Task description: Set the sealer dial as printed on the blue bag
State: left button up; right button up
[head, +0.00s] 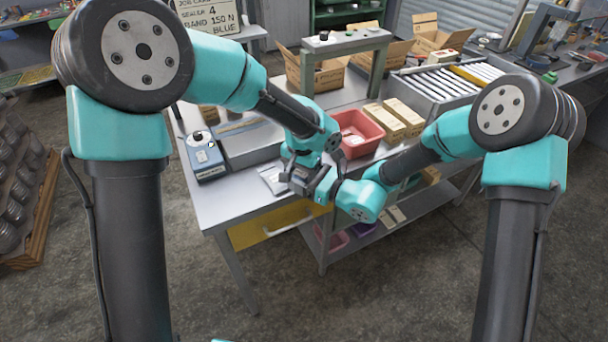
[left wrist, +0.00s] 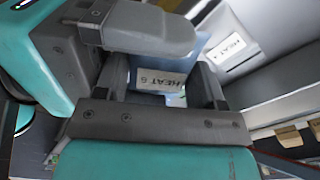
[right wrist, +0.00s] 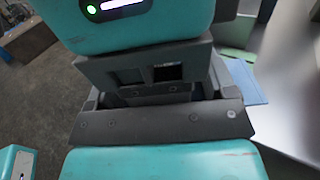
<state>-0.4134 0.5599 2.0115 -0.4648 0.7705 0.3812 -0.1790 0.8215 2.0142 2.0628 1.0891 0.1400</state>
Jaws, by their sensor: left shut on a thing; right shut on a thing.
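The blue bag (left wrist: 176,98) is between the fingers of my left gripper (left wrist: 160,95), with a pale label that seems to read HEAT and a small digit like a 6. My right gripper (right wrist: 160,75) is shut close against the left one, and a flat blue sheet, seemingly the same bag (right wrist: 246,82), sticks out beside it. In the head view my left gripper (head: 300,174) and right gripper (head: 324,184) meet above the table's front edge and hide the bag. The blue sealer (head: 205,160) stands to their left, its round dial (head: 198,137) too small to read.
A red bin (head: 360,130) and cardboard boxes (head: 405,118) stand behind. A job card (head: 207,15) mentions sealer 4 and BLUE.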

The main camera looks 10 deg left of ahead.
pick_arm(q)
jog(key=o, duration=1)
jog(key=shift+o, duration=0.2)
jog(key=shift+d, duration=0.1)
notch_tip(320, 180, up, 12)
dwell(0.3)
